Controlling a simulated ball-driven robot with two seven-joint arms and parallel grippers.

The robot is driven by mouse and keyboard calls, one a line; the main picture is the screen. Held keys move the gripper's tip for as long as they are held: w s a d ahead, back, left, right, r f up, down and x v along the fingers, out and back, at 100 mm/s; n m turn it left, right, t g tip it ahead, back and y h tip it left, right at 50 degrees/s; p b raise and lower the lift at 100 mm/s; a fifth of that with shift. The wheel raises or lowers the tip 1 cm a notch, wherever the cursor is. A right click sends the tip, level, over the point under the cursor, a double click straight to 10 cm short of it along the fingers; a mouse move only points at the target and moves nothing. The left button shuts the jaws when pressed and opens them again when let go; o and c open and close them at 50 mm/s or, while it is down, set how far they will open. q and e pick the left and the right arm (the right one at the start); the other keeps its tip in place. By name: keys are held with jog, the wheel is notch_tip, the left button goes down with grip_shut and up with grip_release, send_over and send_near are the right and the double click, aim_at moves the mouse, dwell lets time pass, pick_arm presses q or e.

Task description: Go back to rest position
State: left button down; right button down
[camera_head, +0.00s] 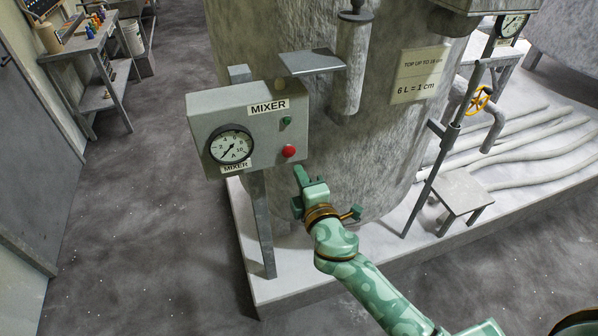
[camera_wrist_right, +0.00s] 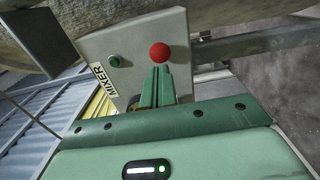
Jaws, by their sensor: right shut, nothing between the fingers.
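My right gripper (camera_head: 299,176) is green and shut, with nothing between its fingers. In the head view it is just below the red button (camera_head: 289,151) of the grey mixer box (camera_head: 222,108). In the right wrist view the shut fingertips (camera_wrist_right: 162,70) point at the red button (camera_wrist_right: 160,52) and appear close to it; I cannot tell whether they touch. A green button (camera_head: 286,121) sits above the red one, and it also shows in the right wrist view (camera_wrist_right: 114,61). The box carries a round dial gauge (camera_head: 231,146). My left gripper is not in view.
A large grey tank (camera_head: 390,150) stands behind the box on a pale raised platform (camera_head: 285,285). A yellow handwheel (camera_head: 480,99) and a small step stool (camera_head: 462,190) are to the right. A shelf bench (camera_head: 85,45) stands at the far left. The floor (camera_head: 130,230) at left is open.

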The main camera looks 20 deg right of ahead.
dwell(0.6)
jog(key=s+d+f+m+g+b, duration=0.1)
jog(key=s+f+m+g+b, duration=0.2)
jog(key=f, duration=0.9)
jog(key=s+d+f+m+g, duration=0.25)
jog(key=s+f, duration=0.25)
jog(key=f, duration=0.8)
jog(key=s+d+f+m+g+b, duration=0.1)
jog(key=s+f+m+g+b, duration=0.2)
jog(key=f, duration=0.9)
jog(key=s+d+f+m+g+b, duration=0.1)
jog(key=s+f+m+g+b, duration=0.1)
jog(key=s+f, duration=0.6)
jog(key=s+d+f+m+g+b, duration=0.2)
jog(key=s+f, duration=0.6)
jog(key=s, duration=0.8)
jog(key=s+d+f+m+g+b, duration=0.2)
jog(key=s+f, duration=0.6)
jog(key=s, duration=0.5)
jog(key=g+b, duration=0.1)
jog(key=g, duration=0.1)
jog(key=shift+d+f+g+h+b, duration=0.25)
jog(key=shift+g+h+b, duration=0.05)
jog(key=shift+g, duration=0.05)
